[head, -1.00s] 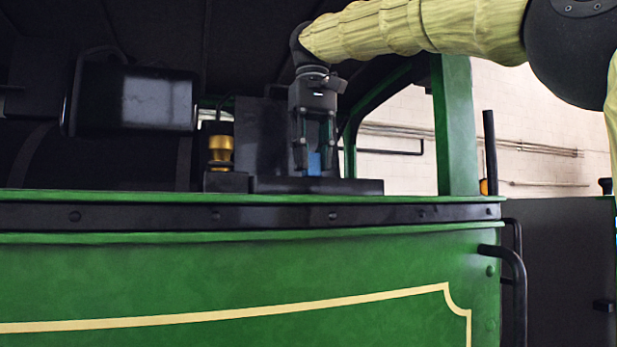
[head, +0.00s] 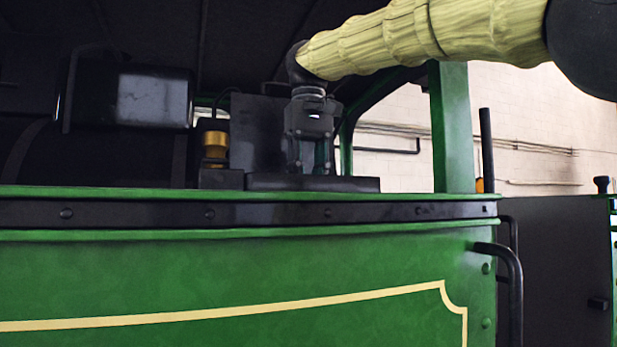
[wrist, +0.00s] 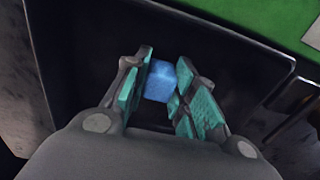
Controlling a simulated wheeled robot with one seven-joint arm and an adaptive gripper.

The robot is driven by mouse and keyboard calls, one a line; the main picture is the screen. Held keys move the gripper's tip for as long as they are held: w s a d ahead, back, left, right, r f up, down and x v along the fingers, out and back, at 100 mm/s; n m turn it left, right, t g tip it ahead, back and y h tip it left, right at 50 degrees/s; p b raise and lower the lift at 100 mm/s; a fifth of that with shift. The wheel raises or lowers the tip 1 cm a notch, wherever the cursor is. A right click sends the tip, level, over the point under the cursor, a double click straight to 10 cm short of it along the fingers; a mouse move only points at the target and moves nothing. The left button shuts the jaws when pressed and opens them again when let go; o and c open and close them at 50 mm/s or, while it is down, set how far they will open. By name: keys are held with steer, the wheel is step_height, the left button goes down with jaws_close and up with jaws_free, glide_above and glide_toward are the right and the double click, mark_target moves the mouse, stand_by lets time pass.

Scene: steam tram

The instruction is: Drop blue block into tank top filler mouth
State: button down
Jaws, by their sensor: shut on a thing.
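The blue block (wrist: 160,82) sits between the teal-padded fingers of my gripper (wrist: 165,68) in the wrist view. My gripper is shut on it. In the head view my gripper (head: 311,166) points straight down. Its fingertips are at a low black rectangular frame (head: 345,185) on the tank top, which appears to be the filler mouth. The block does not show in the head view; the frame's front wall seems to hide it. In the wrist view the block is over a dark area bounded by a black rim (wrist: 262,44).
The green tank side (head: 250,265) with a black riveted strip stands in front. A brass fitting (head: 215,145) and a black box (head: 152,100) are left of my gripper. A green post (head: 452,125) stands to the right. A dark roof is overhead.

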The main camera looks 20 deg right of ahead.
steer(key=shift+a+f, duration=0.1)
steer(key=shift+f, duration=0.1)
steer(key=c, duration=1.2)
jaws_free()
steer(key=shift+w, duration=0.1)
steer(key=shift+o, duration=0.2)
steer(key=shift+r+b, duration=0.45)
steer(key=shift+r, duration=2.75)
steer(key=shift+r+p, duration=0.3)
steer(key=shift+r, duration=0.85)
